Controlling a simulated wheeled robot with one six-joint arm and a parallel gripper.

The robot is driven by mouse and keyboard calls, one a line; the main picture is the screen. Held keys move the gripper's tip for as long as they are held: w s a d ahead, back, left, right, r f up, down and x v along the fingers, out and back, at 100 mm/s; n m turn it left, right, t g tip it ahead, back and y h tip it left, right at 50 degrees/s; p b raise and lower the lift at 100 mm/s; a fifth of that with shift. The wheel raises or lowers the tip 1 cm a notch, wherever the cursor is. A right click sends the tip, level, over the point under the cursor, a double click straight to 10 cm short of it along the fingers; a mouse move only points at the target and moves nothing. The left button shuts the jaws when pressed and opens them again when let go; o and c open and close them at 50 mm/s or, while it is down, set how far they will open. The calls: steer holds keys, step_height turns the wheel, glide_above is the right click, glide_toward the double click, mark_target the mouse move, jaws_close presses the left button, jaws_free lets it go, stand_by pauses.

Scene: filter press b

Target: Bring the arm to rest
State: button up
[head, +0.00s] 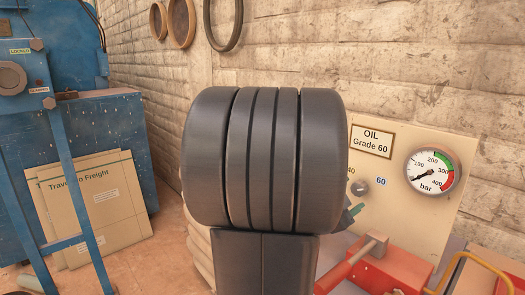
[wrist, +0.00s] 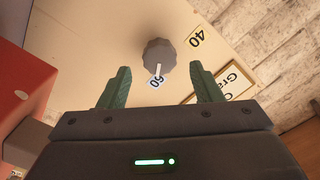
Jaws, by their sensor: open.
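My gripper (wrist: 160,80) is open, with its two green fingers apart and nothing between them. In the wrist view, a grey knob (wrist: 159,53) on the cream panel lies just beyond the fingertips, apart from them. The knob's white pointer is toward the 60 label (wrist: 156,82); the 40 label (wrist: 196,37) is to its upper right. The knob (head: 360,187) shows just right of my arm.
A pressure gauge (head: 431,171) and an "OIL Grade 60" sign (head: 371,139) are on the panel (head: 400,205). A blue machine (head: 95,140) with leaning cardboard (head: 120,205) is at left.

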mark_target(357, 188)
steer(key=v, duration=1.1)
steer(key=x, duration=1.4)
steer(key=shift+w+d, duration=0.2)
steer(key=shift+d, duration=0.1)
steer(key=shift+a+r+n+p, duration=0.2)
steer(key=shift+r+n+p, duration=0.05)
steer(key=shift+n+p, duration=0.85)
steer(key=n+p, duration=0.3)
steer(key=shift+p, duration=0.3)
steer(key=n+p, duration=0.6)
steer(key=p, duration=0.1)
steer(key=shift+n, duration=0.4)
steer(key=shift+s+a+f, duration=0.15)
steer(key=shift+a+f, duration=0.15)
steer(key=shift+v, duration=1.45)
steer(key=shift+s, duration=0.1)
steer(key=shift+a+r, duration=0.1)
steer(key=shift+r, duration=0.05)
